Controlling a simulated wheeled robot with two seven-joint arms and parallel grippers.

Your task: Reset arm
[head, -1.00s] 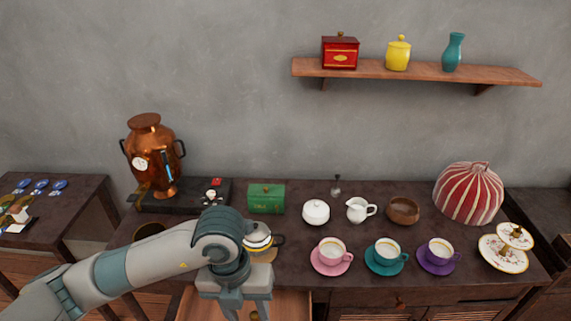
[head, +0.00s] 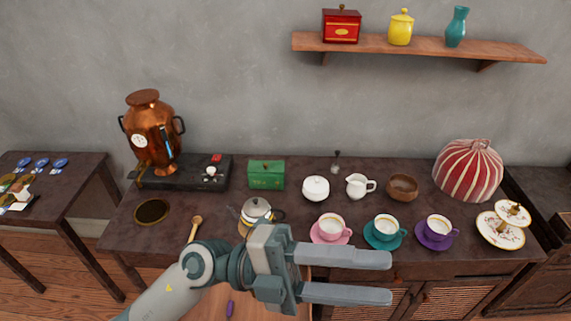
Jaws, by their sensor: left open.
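My left arm comes in from the bottom left of the head view. Its gripper (head: 388,277) points right, with its two long grey fingers apart and nothing between them. It is in front of the dark table's (head: 300,180) front edge, below the pink cup (head: 331,225) and the teal cup (head: 386,229). The gripper body hides part of the open drawer (head: 215,303) and the table front. The teapot (head: 256,212) stands just behind the wrist, partly covered by it. My right gripper is not in view.
A purple cup (head: 437,228) stands right of the teal one. A wooden spoon (head: 195,229) lies left of the teapot. A copper samovar (head: 152,137) stands at the back left. A green box (head: 266,175) and white sugar bowl (head: 316,188) stand behind. A purple item (head: 230,309) lies in the drawer.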

